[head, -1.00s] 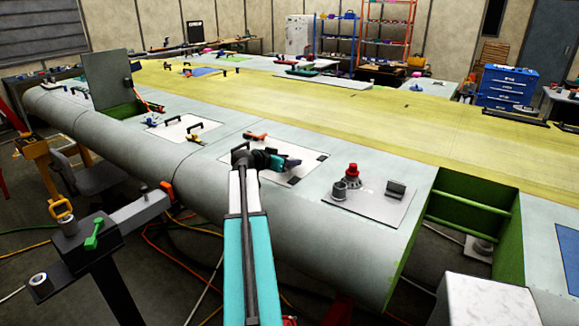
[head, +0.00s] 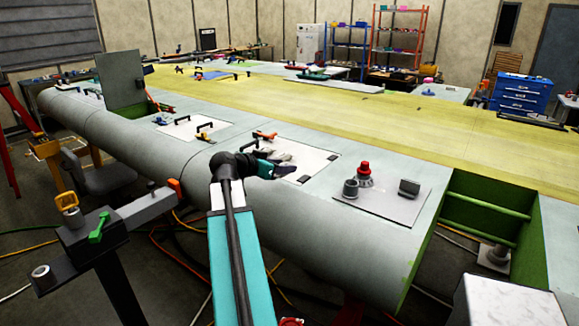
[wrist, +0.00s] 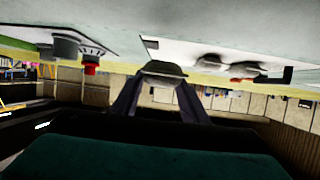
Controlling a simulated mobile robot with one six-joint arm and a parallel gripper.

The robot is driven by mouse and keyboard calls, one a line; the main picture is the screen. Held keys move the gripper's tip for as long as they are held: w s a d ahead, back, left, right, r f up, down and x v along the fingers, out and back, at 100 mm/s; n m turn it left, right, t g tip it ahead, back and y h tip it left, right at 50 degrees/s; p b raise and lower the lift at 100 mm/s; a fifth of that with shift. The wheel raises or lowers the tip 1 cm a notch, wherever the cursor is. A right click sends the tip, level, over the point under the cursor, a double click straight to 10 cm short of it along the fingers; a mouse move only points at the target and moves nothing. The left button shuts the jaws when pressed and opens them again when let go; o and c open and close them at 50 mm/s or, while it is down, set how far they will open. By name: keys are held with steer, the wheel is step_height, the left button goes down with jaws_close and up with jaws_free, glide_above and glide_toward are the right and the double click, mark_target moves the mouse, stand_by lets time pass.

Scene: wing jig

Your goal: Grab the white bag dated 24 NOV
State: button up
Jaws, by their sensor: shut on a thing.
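My gripper (head: 288,171) hangs low over the white panel on the wing. In the wrist view, which is upside down, its two dark fingers (wrist: 160,90) close on a greyish, rounded, bag-like thing (wrist: 163,70). No date on it can be read. Two more pale bag-like lumps (wrist: 208,60) (wrist: 245,67) lie on the panel beside it. In the head view, pale lumps (head: 268,153) show just behind my gripper, and the held thing is not clear. I cannot tell whether the held thing touches the panel.
The white panel (head: 318,160) has an orange-handled tool (head: 264,136) at its far edge. To the right, a grey plate (head: 355,205) carries a red-topped fitting (head: 365,172) and a dark cylinder (head: 351,189). An open green bay (head: 485,210) lies beyond. A stand (head: 100,235) is at left.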

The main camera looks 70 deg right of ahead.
steer(key=shift+w+a+r+b, duration=0.15)
steer(key=shift+a+b, duration=0.2)
steer(key=shift+a, duration=1.3)
